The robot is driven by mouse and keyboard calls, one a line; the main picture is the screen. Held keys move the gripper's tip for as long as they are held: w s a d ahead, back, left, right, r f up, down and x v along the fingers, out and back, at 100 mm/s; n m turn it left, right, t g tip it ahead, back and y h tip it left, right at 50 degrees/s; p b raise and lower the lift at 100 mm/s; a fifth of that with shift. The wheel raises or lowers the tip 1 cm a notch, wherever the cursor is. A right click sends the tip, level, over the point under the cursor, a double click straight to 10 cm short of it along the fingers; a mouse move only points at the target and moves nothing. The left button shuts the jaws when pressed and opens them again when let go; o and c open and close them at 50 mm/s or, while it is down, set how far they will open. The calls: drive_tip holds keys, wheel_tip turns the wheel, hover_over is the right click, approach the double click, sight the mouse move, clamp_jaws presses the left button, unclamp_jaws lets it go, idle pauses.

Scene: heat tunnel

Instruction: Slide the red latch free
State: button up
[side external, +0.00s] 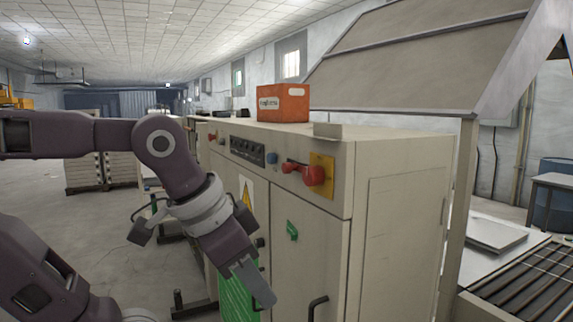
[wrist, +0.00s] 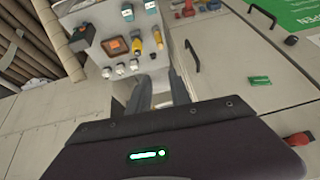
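The red latch (side external: 305,172) is a red handle on a yellow plate (side external: 323,175), high on the front of the beige machine cabinet (side external: 400,190) in the side external view. A red part (wrist: 300,138) at the lower right of the wrist view may be this latch; it is mostly cut off by my gripper body. My gripper (side external: 262,290) points downward in front of the cabinet, below and left of the latch and apart from it. In the wrist view my gripper's two fingers (wrist: 160,84) stand apart with nothing seen between them.
A small green latch (side external: 291,231) is on the cabinet door; it also shows in the wrist view (wrist: 259,80). An orange box (side external: 283,104) sits on top. Black door handles (side external: 317,308) stick out. A control box with buttons (wrist: 118,43) is ahead. A roller conveyor (side external: 525,285) is at right.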

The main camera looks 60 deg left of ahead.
drive_tip(key=w+a+r, duration=0.2)
drive_tip(key=r, duration=0.2)
drive_tip(key=w+a+r+y, duration=0.1)
drive_tip(key=w+a+r, duration=0.1)
drive_tip(key=w+r, duration=0.1)
drive_tip(key=w+a+r+y, duration=0.1)
drive_tip(key=w+a+r, duration=0.1)
drive_tip(key=r, duration=0.3)
drive_tip(key=shift+w+r, duration=0.4)
drive_tip(key=shift+w, duration=0.35)
clamp_jaws()
drive_tip(key=w+a+r+n+g+y, duration=0.1)
drive_tip(key=w+a+r+y, duration=0.1)
drive_tip(key=w+a+r, duration=0.3)
drive_tip(key=a+r, duration=0.3)
drive_tip(key=r, duration=0.1)
drive_tip(key=shift+w+a+r+y, duration=0.15)
drive_tip(key=shift+r+y, duration=0.15)
drive_tip(key=shift+r, duration=0.1)
